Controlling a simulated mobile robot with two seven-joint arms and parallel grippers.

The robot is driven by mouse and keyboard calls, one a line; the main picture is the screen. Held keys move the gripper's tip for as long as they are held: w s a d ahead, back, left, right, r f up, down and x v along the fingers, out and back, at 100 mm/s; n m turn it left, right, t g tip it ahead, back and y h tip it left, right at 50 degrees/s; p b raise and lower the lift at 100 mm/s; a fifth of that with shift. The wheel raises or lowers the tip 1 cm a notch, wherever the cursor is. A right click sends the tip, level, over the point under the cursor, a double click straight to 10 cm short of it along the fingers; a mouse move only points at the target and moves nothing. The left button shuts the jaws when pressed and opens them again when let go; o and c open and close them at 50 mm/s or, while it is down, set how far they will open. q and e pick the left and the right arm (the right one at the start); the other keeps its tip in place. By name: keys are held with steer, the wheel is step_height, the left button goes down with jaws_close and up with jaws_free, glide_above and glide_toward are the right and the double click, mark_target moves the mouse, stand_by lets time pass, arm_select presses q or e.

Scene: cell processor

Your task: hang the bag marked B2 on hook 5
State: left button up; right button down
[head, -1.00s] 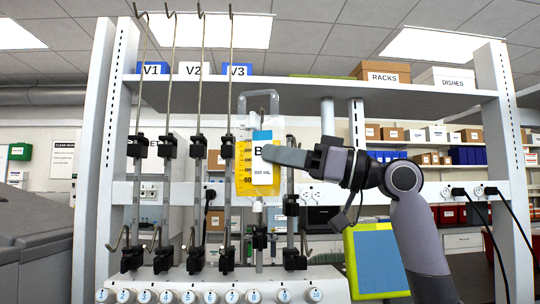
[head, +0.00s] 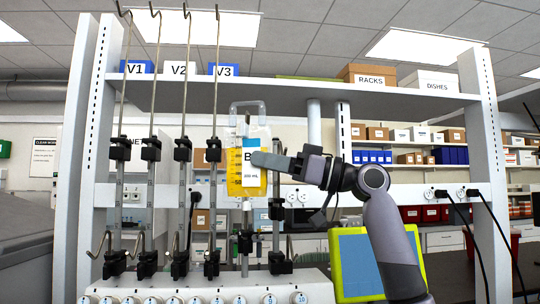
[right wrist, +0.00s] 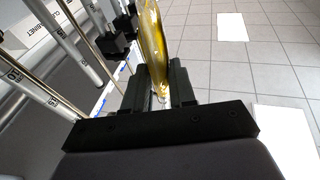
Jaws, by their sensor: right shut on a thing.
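A clear bag of yellow fluid (head: 236,176) hangs upright in front of the rack in the head view. Its white label shows a "B" and "200 mL"; the finger covers the character after the B. My right gripper (head: 262,160) reaches in from the right and is shut on the bag. The bag's clear top loop (head: 247,106) stands free above it. In the right wrist view the bag (right wrist: 153,35) is edge-on between the fingers (right wrist: 168,88). Several tall poles with top hooks (head: 186,12) stand left of the bag. Hook 5 cannot be picked out. My left gripper is out of view.
Black clamps (head: 183,150) and low hooks (head: 137,243) crowd the poles. A numbered knob row (head: 195,299) runs along the base. A shelf (head: 300,97) with boxes spans above.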

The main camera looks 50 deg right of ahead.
steer(key=shift+w+d+f+b, duration=0.4)
steer(key=shift+w+d+f, duration=0.5)
steer(key=shift+w+f, duration=0.2)
steer(key=shift+f, duration=0.3)
steer(key=shift+c, duration=1.9)
jaws_free()
